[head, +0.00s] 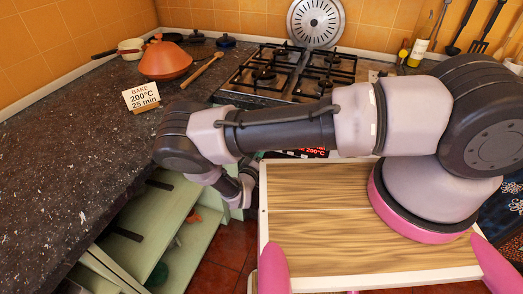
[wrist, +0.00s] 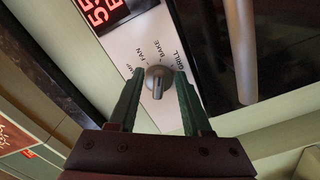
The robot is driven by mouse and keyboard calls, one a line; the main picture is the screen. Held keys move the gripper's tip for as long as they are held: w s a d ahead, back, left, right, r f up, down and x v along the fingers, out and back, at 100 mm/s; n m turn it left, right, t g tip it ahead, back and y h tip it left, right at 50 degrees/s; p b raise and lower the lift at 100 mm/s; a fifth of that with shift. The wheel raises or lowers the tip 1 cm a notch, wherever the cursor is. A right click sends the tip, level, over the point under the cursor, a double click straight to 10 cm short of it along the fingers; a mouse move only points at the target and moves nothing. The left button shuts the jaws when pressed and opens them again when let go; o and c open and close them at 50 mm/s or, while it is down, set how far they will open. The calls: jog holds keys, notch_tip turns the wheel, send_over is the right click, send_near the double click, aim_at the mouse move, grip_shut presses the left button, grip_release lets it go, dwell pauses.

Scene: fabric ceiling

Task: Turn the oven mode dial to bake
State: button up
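The oven mode dial (wrist: 158,80) is a small round grey knob with a raised ridge, on the pale control panel (wrist: 130,45). Printed words fan around its upper side, reading FAN, BAKE and GRILL, with a partly hidden word at the left. I cannot tell for sure which word the dial points to. My gripper (wrist: 159,76) has its two green fingers apart, one on each side of the dial, with small gaps seeming to show. In the head view the dial is hidden behind my arm, and the fingertips are not clear.
A red-digit display (wrist: 102,12) sits beside the dial; a metal bar handle (wrist: 241,50) runs to its right. In the head view, a card (head: 141,97) reads BAKE 200°C 25 min. A green cabinet (head: 150,225) with shelves stands open left of my arm.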

jog(key=v, duration=1)
jog(key=shift+s, duration=0.4)
jog(key=shift+a, duration=0.1)
jog(key=w+d+r+m+g, duration=0.25)
jog(key=d+r+g, duration=0.3)
jog(key=r, duration=0.65)
jog(key=w+d+r+m+g, duration=0.2)
jog(key=d+r+m+g, duration=0.3)
jog(key=r, duration=0.7)
jog(key=w+d+r+m+g, duration=0.25)
jog(key=r+g, duration=0.35)
jog(key=r, duration=0.6)
jog(key=s+d+r+t+y, duration=0.2)
jog(key=s+d+r, duration=0.3)
jog(key=r, duration=0.3)
jog(key=s+d+r+m+t+y, duration=0.1)
jog(key=s+d+r+t+y, duration=0.1)
jog(key=r, duration=0.6)
jog(key=s+d+r+m+t+y, duration=0.1)
jog(key=s+d+r+t+y, duration=0.1)
jog(key=s+d+r+y, duration=0.2)
jog(key=s+d+r, duration=0.3)
jog(key=s+r, duration=0.1)
jog(key=r, duration=0.1)
jog(key=shift+s+d+t, duration=0.15)
jog(key=shift+d+t, duration=0.15)
jog(key=shift+t, duration=0.05)
